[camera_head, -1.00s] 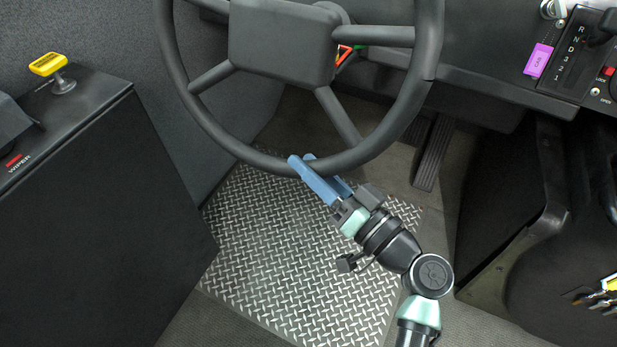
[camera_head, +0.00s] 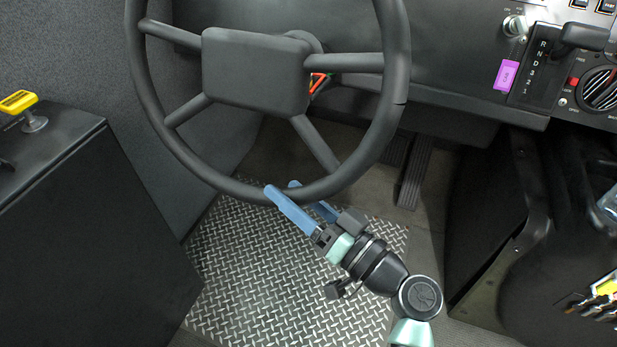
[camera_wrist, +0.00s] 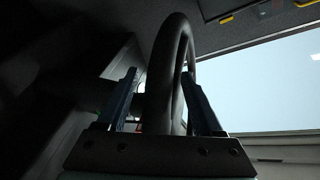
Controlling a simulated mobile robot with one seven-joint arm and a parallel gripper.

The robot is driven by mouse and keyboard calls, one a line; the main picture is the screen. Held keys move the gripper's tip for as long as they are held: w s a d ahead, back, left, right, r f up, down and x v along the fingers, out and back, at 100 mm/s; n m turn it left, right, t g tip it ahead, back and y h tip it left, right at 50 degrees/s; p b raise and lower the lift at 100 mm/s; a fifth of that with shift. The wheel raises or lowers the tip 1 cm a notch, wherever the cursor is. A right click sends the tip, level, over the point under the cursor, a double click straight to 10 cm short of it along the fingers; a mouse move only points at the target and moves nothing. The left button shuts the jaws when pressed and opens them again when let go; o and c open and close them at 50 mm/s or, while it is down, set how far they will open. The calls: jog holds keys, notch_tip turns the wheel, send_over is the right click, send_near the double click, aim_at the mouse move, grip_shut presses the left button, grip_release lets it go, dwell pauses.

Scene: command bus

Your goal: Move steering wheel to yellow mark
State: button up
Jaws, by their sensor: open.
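The black steering wheel (camera_head: 253,190) fills the upper left of the head view, with a square hub (camera_head: 256,75) and several spokes. My gripper (camera_head: 282,188) is at the lower rim, its blue fingers apart. In the wrist view the wheel rim (camera_wrist: 168,75) rises between the two open fingers of my gripper (camera_wrist: 160,92). I cannot tell whether either finger touches the rim. No yellow mark on or beside the wheel can be made out.
Pedals (camera_head: 413,172) and a gear selector panel (camera_head: 540,65) with a purple tag (camera_head: 506,75) are at right. The tread plate floor (camera_head: 270,270) lies below.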

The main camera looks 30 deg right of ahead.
jog(key=p+v, duration=0.3)
jog(key=v, duration=1)
jog(key=shift+d, duration=0.1)
